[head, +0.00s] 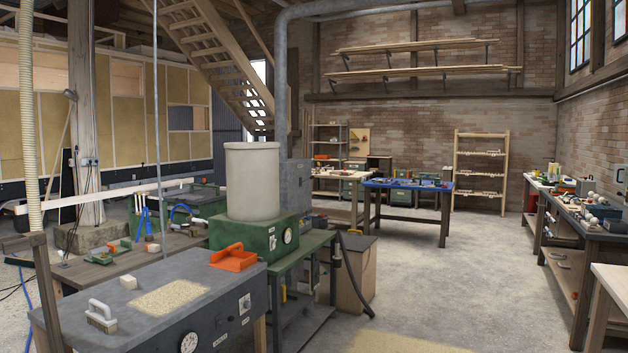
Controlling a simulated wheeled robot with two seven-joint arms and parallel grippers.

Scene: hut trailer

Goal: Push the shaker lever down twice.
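I cannot make out a shaker lever for certain in the head view. A green machine (255,240) with a round dial carries a large pale drum or filter bag (252,182), left of the middle. A dark hose (350,280) hangs at its right side. No lever shows clearly on the sides that face me, and the far side is hidden. Neither of my grippers is in view.
A grey bench (150,300) with a dial, a brush and a patch of dust stands in front at left. A blue-topped table (408,184) stands farther back. The concrete floor (460,270) at centre right is clear.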

